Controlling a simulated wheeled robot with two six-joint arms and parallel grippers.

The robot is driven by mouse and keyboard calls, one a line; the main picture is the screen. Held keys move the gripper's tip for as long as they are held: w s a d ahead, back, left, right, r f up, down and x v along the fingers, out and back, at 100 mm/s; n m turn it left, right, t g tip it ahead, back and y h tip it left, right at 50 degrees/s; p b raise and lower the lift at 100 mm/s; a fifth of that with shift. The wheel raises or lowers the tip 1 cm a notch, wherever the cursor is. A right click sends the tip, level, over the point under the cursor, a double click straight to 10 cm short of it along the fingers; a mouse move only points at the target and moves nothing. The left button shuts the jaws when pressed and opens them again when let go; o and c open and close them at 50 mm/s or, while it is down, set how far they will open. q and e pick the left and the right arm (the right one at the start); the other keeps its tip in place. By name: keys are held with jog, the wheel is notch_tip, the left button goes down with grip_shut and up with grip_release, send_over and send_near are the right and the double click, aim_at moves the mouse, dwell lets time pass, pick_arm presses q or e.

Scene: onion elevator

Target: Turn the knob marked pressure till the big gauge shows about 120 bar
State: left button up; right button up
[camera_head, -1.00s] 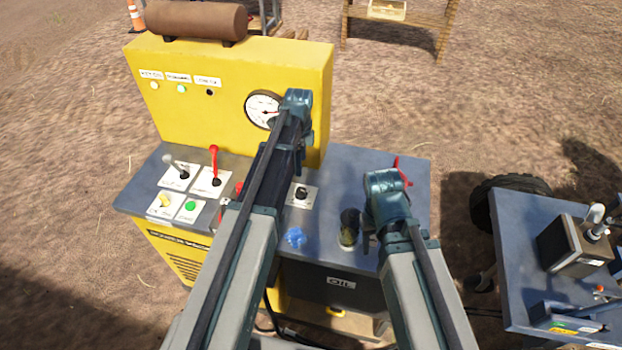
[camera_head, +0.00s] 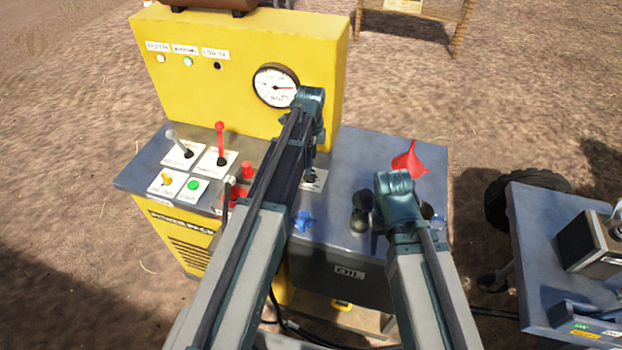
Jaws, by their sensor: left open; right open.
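The yellow power pack (camera_head: 190,95) carries the big round gauge (camera_head: 268,77), white-faced with a red needle pointing roughly right; its numbers are too small to read. A dark knob on a white plate (camera_head: 318,184) sits on the grey top below the gauge; its label is unreadable and my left arm covers part of it. My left gripper (camera_head: 311,168) points down right at this knob, jaws open; whether it is around or above the knob I cannot tell. My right gripper (camera_head: 378,218) is open over the top's right part, its fingers mostly hidden by its wrist.
Levers with grey (camera_head: 174,137) and red (camera_head: 220,130) handles and yellow and green buttons stand at left. A blue valve handle (camera_head: 304,221), a dark cylinder (camera_head: 361,210) and a red funnel (camera_head: 409,160) are near my arms. A trailer-like grey table (camera_head: 540,225) stands at right.

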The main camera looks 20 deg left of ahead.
pick_arm(q)
notch_tip(320, 180, down, 6)
jog(key=b, duration=0.4)
jog(key=shift+r+b, duration=0.15)
jog(key=shift+b, duration=0.2)
grip_shut()
